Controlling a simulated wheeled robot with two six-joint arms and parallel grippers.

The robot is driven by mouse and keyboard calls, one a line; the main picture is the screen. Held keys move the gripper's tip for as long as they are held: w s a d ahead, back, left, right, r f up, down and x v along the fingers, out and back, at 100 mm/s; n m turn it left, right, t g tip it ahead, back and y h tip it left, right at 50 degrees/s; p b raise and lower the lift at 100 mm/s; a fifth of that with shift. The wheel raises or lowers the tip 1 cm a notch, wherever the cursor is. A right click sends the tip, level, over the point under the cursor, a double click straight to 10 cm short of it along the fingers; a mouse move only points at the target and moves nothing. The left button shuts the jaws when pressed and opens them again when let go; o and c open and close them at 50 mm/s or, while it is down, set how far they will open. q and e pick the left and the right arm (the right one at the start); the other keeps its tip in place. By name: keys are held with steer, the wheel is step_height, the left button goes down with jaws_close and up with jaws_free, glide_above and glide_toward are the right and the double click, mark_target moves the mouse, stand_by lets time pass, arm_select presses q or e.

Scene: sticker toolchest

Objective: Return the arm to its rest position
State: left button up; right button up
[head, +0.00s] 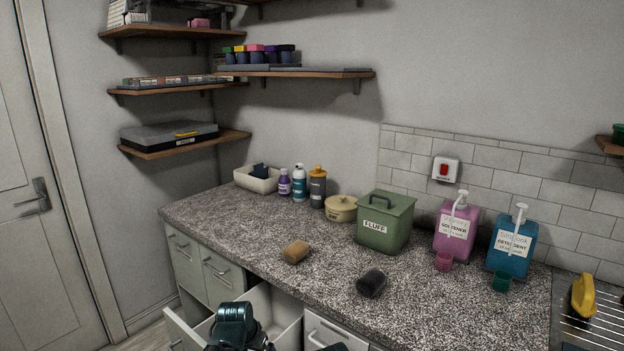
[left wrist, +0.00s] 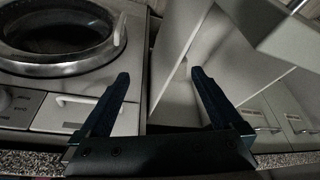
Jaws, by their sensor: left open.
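My left gripper (left wrist: 160,75) shows in the left wrist view with its two dark fingers spread apart and nothing between them. An open white drawer shows past the fingers in that view. In the head view a dark teal part of my arm (head: 235,322) is at the bottom, in front of the open drawer (head: 279,312); the fingertips cannot be made out there. The drawer is pulled out from under the counter, and the part of its inside that shows looks empty. My right gripper is in neither view.
The speckled counter (head: 330,290) holds a brown sponge (head: 296,251), a dark roll-like object (head: 371,283), a green FLUFF box (head: 385,222), and pink (head: 456,232) and blue (head: 511,242) dispensers. A round-doored appliance (left wrist: 60,60) stands left in the wrist view.

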arm_select(q)
steer(key=s+d+f+g+y+b, duration=0.1)
steer(key=s+d+f+b, duration=0.25)
steer(key=s, duration=0.25)
steer(key=s+d+f+g+y+b, duration=0.1)
steer(key=s+d+f+g+b, duration=0.2)
steer(key=s, duration=0.4)
steer(key=s+d+f+b, duration=0.2)
steer(key=s+f+b, duration=0.1)
steer(key=s+f, duration=0.25)
step_height(320, 180, up, 19)
steer(key=p, duration=1.8)
steer(key=shift+s+f+m, duration=0.2)
steer(key=shift+s+m, duration=0.1)
steer(key=shift+s, duration=0.05)
steer(key=shift+a, duration=0.1)
